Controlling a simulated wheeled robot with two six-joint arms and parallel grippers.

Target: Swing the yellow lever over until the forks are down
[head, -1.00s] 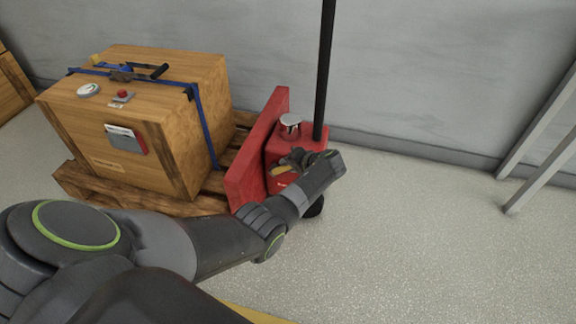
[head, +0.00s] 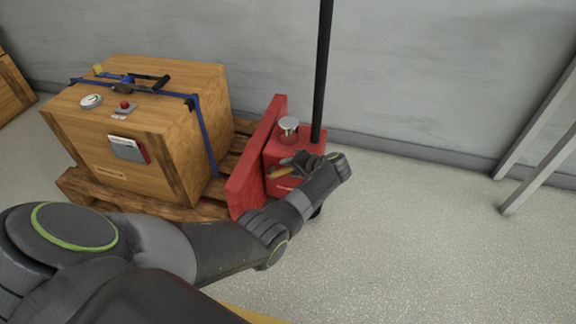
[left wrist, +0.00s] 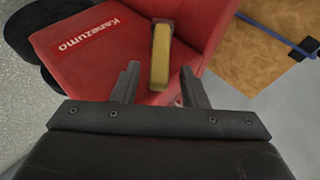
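The yellow lever (head: 282,173) sticks out of the red pump body of a pallet jack (head: 242,190), low on its near side. In the left wrist view the lever (left wrist: 160,55) is a short yellow bar standing over the red housing. The forks are hidden under the wooden pallet (head: 130,200). My right gripper is not in view.
A strapped wooden crate (head: 165,130) stands on the pallet, left of the jack. The jack's black handle pole (head: 321,70) rises behind the pump. A grey wall (head: 430,80) runs behind. Grey metal legs (head: 540,125) stand at right. Floor (head: 410,240) right of the jack is clear.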

